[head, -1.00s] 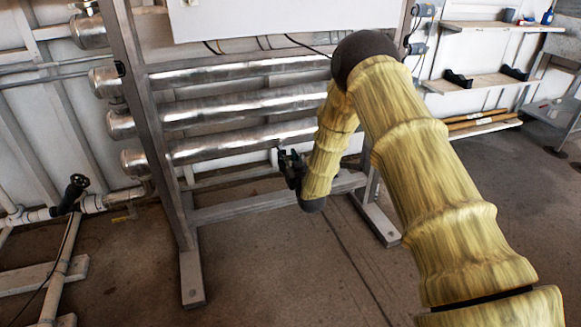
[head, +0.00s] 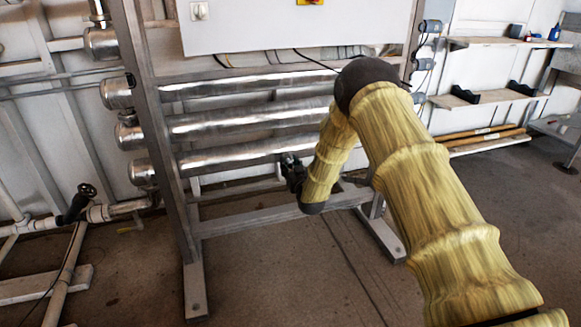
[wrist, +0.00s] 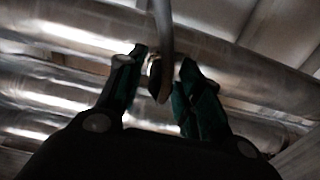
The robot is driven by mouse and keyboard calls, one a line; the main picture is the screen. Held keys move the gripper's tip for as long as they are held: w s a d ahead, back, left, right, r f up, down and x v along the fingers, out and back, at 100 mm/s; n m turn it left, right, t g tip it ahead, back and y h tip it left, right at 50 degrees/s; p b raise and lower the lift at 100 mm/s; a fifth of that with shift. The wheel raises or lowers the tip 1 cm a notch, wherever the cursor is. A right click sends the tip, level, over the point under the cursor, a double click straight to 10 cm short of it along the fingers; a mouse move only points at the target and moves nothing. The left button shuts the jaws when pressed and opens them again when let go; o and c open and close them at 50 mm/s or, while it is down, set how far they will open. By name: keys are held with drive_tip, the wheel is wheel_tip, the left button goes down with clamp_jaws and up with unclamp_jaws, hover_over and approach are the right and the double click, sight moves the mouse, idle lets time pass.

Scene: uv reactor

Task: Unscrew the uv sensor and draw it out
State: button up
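The uv sensor appears to be the small dark piece with a pale collar (wrist: 156,78) in the wrist view, at the lower end of a grey stem or cable (wrist: 164,28). My gripper (wrist: 163,72) has one finger on each side of it, with a gap visible on the right. The fingers look open around the sensor; contact on the left cannot be told. The sensor cannot be made out clearly there.
Steel tubes cross a grey frame, whose left post (head: 160,130) and lower crossbar (head: 255,217) stand near my arm. A white cabinet (head: 290,25) hangs above. Shelves (head: 495,95) are at the right. The floor in front is clear.

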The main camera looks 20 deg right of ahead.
clamp_jaws()
drive_tip(key=n+p, duration=0.1)
drive_tip(key=n, duration=0.2)
drive_tip(key=shift+a, duration=0.1)
drive_tip(key=shift+n, duration=1.1)
